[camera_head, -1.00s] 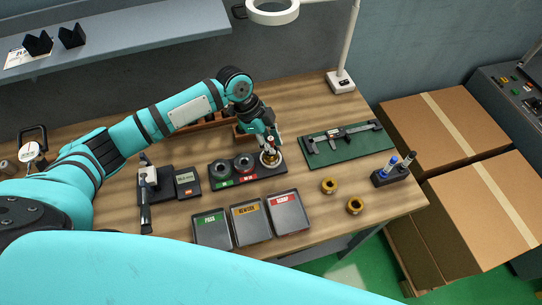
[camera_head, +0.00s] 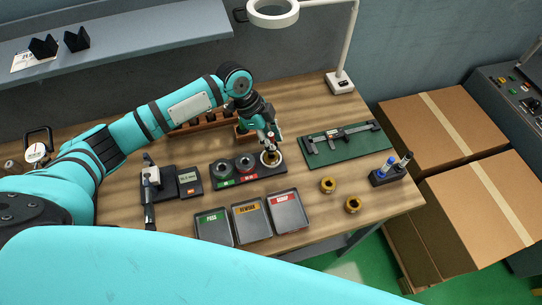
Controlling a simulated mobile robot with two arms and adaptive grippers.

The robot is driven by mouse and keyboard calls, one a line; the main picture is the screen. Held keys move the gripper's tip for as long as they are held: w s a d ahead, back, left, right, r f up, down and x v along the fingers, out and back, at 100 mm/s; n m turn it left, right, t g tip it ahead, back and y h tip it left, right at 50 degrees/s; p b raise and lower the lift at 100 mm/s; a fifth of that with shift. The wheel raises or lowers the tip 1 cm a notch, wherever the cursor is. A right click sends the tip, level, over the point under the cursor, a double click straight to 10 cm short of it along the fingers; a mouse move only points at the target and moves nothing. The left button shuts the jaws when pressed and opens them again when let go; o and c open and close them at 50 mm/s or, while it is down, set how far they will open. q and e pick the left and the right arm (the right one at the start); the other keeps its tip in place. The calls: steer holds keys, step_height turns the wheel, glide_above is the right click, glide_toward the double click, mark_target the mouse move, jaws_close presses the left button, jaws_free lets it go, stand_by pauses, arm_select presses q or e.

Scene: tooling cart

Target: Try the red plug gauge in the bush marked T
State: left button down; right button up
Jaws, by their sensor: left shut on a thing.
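My left gripper (camera_head: 270,146) points down at the right end of a black fixture (camera_head: 222,186). It is shut on what looks like the red plug gauge (camera_head: 271,138), of which only a little red shows between the fingers. Two more brass bushes, one nearer the fixture (camera_head: 328,185) and one nearer the front edge (camera_head: 352,204), stand apart on the wooden table. Any letters on the bushes are too small to read. My right gripper is not in view.
Trays (camera_head: 250,222) stand in front. A caliper lies on a green mat (camera_head: 372,148). A lamp (camera_head: 341,82) stands behind.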

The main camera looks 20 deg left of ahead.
mark_target(273, 134)
arm_select(q)
steer(key=shift+r+p, duration=0.3)
steer(key=shift+r, duration=0.1)
step_height(273, 134, up, 3)
steer(key=p, duration=0.2)
steer(key=shift+f+p, duration=0.15)
steer(key=shift+p, duration=0.15)
steer(key=shift+r+p, duration=0.35)
steer(key=shift+r, duration=0.7)
